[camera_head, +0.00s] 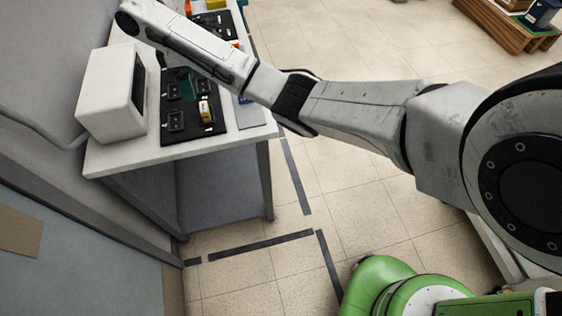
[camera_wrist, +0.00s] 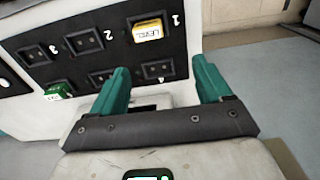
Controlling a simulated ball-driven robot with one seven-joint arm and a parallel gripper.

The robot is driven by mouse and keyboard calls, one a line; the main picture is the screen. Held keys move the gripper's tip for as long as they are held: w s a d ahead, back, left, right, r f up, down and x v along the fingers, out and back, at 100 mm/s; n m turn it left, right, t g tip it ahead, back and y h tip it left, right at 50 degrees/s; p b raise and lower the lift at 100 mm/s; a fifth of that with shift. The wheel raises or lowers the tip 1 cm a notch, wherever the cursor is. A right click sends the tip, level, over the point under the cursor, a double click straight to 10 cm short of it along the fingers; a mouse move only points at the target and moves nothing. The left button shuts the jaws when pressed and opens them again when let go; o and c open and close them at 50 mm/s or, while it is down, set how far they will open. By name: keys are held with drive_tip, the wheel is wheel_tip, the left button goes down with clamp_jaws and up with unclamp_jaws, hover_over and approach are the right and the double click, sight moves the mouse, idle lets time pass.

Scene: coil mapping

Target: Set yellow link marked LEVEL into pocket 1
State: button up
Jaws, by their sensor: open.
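The yellow link marked LEVEL (camera_wrist: 148,31) sits on the black pocket board, next to the printed numeral 1, where it covers pocket 1. It also shows in the head view (camera_head: 206,111). I cannot tell whether it is fully seated. My gripper (camera_wrist: 163,75) has its two teal fingers apart with nothing between them. It is over the near side of the board, apart from the yellow link. In the head view, a teal finger of my gripper (camera_head: 188,87) shows above the board, partly hidden by my arm.
A white box-shaped unit (camera_head: 106,92) stands left of the board on the white bench (camera_head: 112,157). Another dark tray with coloured pieces lies farther back.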

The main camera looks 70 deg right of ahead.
drive_tip(key=s+a+f+m+y, duration=0.1)
drive_tip(key=s+a+f, duration=0.3)
drive_tip(key=a, duration=0.2)
drive_tip(key=s+a+f+m+t, duration=0.1)
drive_tip(key=s+a+f, duration=0.35)
drive_tip(key=a, duration=0.25)
drive_tip(key=s+a+f+m+y, duration=0.1)
drive_tip(key=s+a+f, duration=0.2)
drive_tip(key=a+f, duration=0.25)
drive_tip(key=s+d+f+m+h, duration=0.1)
drive_tip(key=s+m, duration=0.1)
drive_tip(key=s, duration=0.9)
drive_tip(key=s+d+f+m+h, duration=0.1)
drive_tip(key=s+d+m, duration=0.1)
drive_tip(key=s, duration=1)
drive_tip(key=shift+s+d+m+h, duration=0.2)
drive_tip(key=shift+m+h, duration=0.1)
drive_tip(key=shift+m, duration=0.3)
drive_tip(key=shift+a+f, duration=0.1)
drive_tip(key=shift+f, duration=0.05)
drive_tip(key=shift+c, duration=0.4)
